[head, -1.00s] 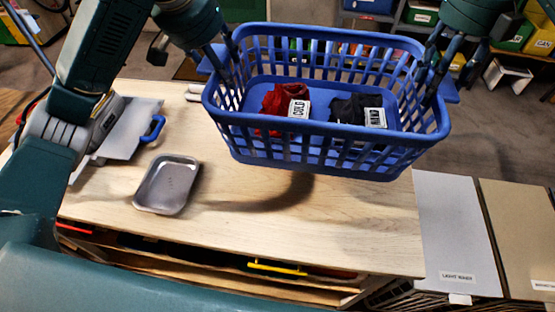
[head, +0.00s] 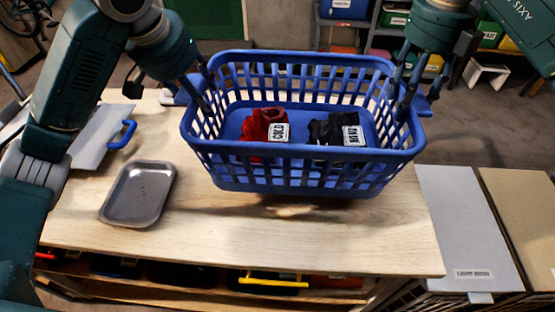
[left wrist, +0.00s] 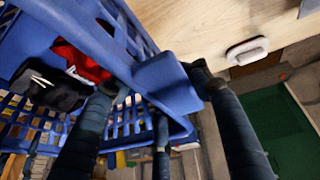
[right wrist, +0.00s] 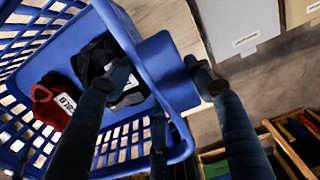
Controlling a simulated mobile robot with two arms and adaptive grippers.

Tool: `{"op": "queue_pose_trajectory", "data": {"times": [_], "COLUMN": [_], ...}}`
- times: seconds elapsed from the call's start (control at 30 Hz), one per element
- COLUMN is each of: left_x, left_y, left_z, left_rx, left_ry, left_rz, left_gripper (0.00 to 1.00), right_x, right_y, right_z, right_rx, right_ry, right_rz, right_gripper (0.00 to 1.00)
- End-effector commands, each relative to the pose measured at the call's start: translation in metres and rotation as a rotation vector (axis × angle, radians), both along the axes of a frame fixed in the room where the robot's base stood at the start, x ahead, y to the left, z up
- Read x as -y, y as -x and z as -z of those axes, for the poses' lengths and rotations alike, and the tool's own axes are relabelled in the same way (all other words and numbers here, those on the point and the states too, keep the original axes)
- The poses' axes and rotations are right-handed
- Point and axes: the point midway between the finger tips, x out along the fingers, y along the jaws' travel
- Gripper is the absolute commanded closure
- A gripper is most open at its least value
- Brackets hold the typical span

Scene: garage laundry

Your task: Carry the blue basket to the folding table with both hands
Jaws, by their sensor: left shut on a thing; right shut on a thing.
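The blue basket (head: 300,180) is upright and roughly level over the wooden-topped table (head: 300,240) in the head view. It seems a little above the top, with a shadow below its front; I cannot tell whether its far side touches. A red cloth (head: 258,128) labelled COLD and a dark cloth (head: 326,130) with a white label lie inside. My left gripper (head: 203,88) is shut on the basket's left handle, also seen in the left wrist view (left wrist: 165,82). My right gripper (head: 407,88) is shut on its right handle, also in the right wrist view (right wrist: 163,75).
A grey metal tray (head: 138,194) lies left of the basket on the tabletop. A flat board with a blue handle (head: 123,134) lies behind it. Hampers with grey (head: 465,225) and tan (head: 520,215) lids stand right of the table. The table's front strip is clear.

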Motion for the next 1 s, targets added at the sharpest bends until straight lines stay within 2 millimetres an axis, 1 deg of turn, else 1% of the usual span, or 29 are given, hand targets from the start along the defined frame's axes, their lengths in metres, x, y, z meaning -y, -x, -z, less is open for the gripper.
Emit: {"op": "queue_pose_trajectory", "data": {"times": [0.03, 0.37, 1.0], "left_x": [-0.006, -0.006, -0.006], "left_y": [0.000, 0.000, 0.000], "left_z": [0.000, 0.008, 0.047], "left_rx": [-0.001, -0.001, -0.001], "left_ry": [-0.011, -0.011, -0.011], "left_rz": [-0.011, -0.011, -0.011], "left_gripper": [0.98, 0.98, 0.98], "right_x": [0.005, 0.005, 0.005], "right_y": [0.000, 0.000, 0.000], "right_z": [-0.001, 0.007, 0.046], "right_rx": [-0.001, -0.001, -0.001], "right_ry": [0.010, 0.010, 0.010], "right_rz": [0.007, 0.007, 0.007], "right_gripper": [0.90, 0.90, 0.90]}}
